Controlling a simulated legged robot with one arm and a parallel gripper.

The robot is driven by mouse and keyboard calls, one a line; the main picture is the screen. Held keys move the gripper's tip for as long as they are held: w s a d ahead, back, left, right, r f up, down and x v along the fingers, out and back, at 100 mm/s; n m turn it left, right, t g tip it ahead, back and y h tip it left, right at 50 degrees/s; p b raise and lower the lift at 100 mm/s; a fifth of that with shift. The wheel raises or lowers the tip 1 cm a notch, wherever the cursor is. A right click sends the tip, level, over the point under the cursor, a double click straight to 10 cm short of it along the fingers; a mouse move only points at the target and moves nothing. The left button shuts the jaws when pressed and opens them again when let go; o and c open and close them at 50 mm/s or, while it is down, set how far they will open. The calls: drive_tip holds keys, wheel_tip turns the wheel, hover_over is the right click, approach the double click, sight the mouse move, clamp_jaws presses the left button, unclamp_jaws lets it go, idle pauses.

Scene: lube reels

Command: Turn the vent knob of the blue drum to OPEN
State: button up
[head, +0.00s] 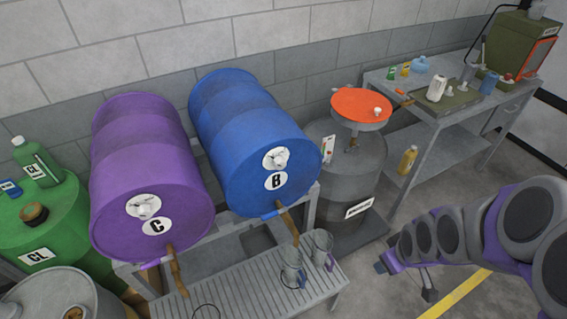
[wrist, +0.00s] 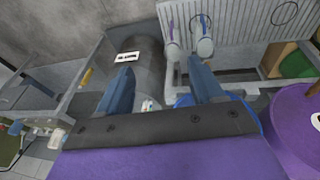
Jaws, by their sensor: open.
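The blue drum (head: 232,120) lies on its side on a rack in the head view, its round end facing forward and marked B. Its vent knob (head: 277,158) sits on a white round dial above the B label; the pointer setting is too small to read. A tap hangs at the drum's lower edge. My gripper (head: 405,278) is right of and apart from the drum, over the floor. In the wrist view my gripper (wrist: 161,92) shows two spread blue fingers with nothing held. There, only slivers of the blue drum show behind the gripper, and its knob is hidden.
A purple drum (head: 145,175) marked C lies left of the blue one. A slatted bench (head: 235,295) with metal jugs stands below. A dark upright drum (head: 350,185) with an orange-topped pan and a workbench (head: 440,125) stand to the right. Floor before the workbench is open.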

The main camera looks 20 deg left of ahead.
drive_tip(key=w+a+f+n+t+y+p, duration=0.1)
drive_tip(key=w+a+f+n+y+p, duration=0.15)
drive_tip(key=w+a+n, duration=0.35)
drive_tip(key=t+y+b, duration=0.8)
drive_tip(key=y+b, duration=0.1)
drive_tip(key=y, duration=0.2)
approach(281, 166)
drive_tip(key=shift+n+h, duration=0.25)
drive_tip(key=shift+n, duration=0.05)
drive_tip(key=shift+x, duration=4.4)
drive_tip(key=shift+s+r, duration=0.1)
drive_tip(key=shift+r, duration=0.05)
drive_tip(key=shift+c, duration=0.5)
